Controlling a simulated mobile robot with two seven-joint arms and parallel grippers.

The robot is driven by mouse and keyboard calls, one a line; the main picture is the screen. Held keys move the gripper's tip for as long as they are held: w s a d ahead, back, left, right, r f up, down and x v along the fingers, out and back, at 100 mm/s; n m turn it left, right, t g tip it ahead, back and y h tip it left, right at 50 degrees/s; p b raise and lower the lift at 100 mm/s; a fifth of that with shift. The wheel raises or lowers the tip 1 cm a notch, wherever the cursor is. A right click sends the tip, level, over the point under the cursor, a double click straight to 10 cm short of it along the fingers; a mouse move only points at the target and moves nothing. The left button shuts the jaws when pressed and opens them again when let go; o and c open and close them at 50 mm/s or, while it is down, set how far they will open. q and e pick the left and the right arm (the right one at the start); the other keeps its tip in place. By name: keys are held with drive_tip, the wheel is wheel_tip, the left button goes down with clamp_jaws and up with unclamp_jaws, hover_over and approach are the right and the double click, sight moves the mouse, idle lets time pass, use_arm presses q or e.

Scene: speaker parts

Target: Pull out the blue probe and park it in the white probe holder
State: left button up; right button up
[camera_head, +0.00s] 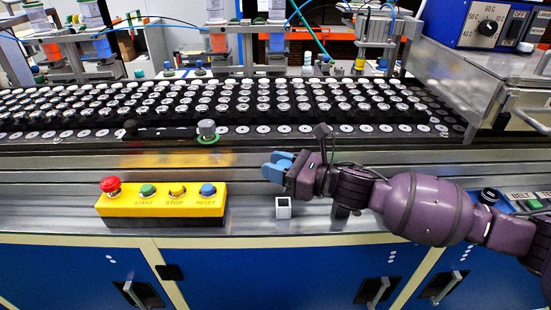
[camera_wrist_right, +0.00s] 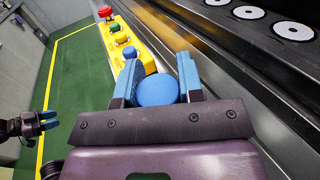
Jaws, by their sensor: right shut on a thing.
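My right gripper (camera_head: 277,168) is over the steel ledge in front of the conveyor, its blue fingers pointing left. In the right wrist view its two fingers (camera_wrist_right: 158,76) are shut on the blue probe (camera_wrist_right: 158,92), whose round blue top shows between them. In the head view the probe is hard to tell from the blue fingers. The small white probe holder (camera_head: 283,208), a square block with a dark opening, stands on the ledge below the gripper in the picture, apart from it. My left gripper (camera_wrist_right: 47,120) shows small at the left of the right wrist view.
A yellow button box (camera_head: 160,203) with red, green, yellow and blue buttons stands left of the holder. A grey knob-like part (camera_head: 207,130) with a green base sits at the conveyor edge. The conveyor (camera_head: 235,105) carries rows of speaker parts.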

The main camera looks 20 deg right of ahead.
drive_tip(key=shift+f+b, duration=0.35)
drive_tip(key=shift+f, duration=0.9)
use_arm(q)
drive_tip(key=shift+w+d, duration=0.2)
drive_tip(key=shift+w, duration=0.25)
use_arm(e)
drive_tip(key=shift+f, duration=0.1)
use_arm(q)
drive_tip(key=shift+s+a+f, duration=0.15)
drive_tip(key=shift+r, duration=0.2)
drive_tip(key=shift+w+r, duration=0.2)
drive_tip(key=shift+r, duration=0.1)
drive_tip(key=shift+w+r+p, duration=0.15)
drive_tip(key=shift+r+p, duration=0.15)
drive_tip(key=shift+p, duration=0.1)
drive_tip(key=shift+f, duration=0.35)
use_arm(e)
drive_tip(key=shift+f, duration=0.45)
use_arm(q)
drive_tip(key=shift+s+f+b, duration=0.3)
drive_tip(key=shift+f+b, duration=0.15)
use_arm(e)
drive_tip(key=shift+f, duration=0.65)
